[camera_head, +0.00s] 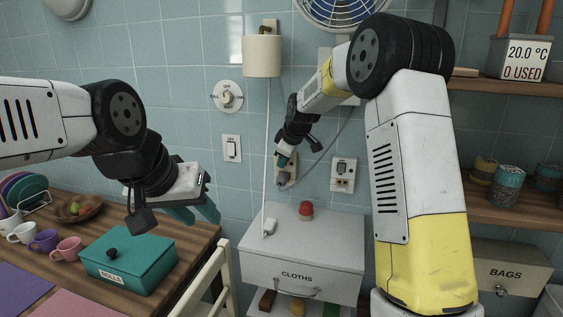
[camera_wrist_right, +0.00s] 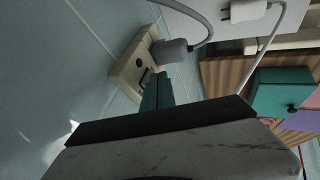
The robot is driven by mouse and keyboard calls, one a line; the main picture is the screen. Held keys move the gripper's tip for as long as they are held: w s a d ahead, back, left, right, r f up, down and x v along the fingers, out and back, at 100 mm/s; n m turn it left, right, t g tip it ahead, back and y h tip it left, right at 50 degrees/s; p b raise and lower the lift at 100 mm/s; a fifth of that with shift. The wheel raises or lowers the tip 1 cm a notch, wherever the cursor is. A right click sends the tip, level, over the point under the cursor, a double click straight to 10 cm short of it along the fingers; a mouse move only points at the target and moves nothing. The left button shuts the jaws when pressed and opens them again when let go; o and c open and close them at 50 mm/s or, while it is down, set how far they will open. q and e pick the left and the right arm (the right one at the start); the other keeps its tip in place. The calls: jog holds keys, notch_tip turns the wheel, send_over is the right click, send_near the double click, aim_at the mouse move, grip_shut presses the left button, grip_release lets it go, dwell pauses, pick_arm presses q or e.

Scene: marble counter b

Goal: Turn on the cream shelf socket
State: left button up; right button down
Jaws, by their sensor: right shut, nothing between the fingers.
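A cream wall socket (camera_head: 286,177) is on the tiled wall above the cloths cabinet, partly covered by my right gripper in the head view. In the right wrist view the socket (camera_wrist_right: 128,72) has a grey plug with a cord in it and a small dark rocker switch (camera_wrist_right: 146,79). My right gripper (camera_head: 283,160) is shut and empty. Its teal fingertips (camera_wrist_right: 156,88) are right beside the switch; I cannot tell whether they touch it. My left gripper (camera_head: 201,213) is open and empty, its teal fingers apart above the table beside the teal box.
Another switched socket (camera_head: 343,175) is to the right, and a light switch (camera_head: 231,148) and dial (camera_head: 228,96) are to the left. The cloths cabinet (camera_head: 318,240) below carries a red button (camera_head: 306,209) and a white plug (camera_head: 269,227). A hanging cord runs close to my right gripper.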

jog(key=shift+w+d+f, duration=0.1)
jog(key=shift+w, duration=0.1)
dwell(0.3)
jog(key=shift+r, duration=0.9)
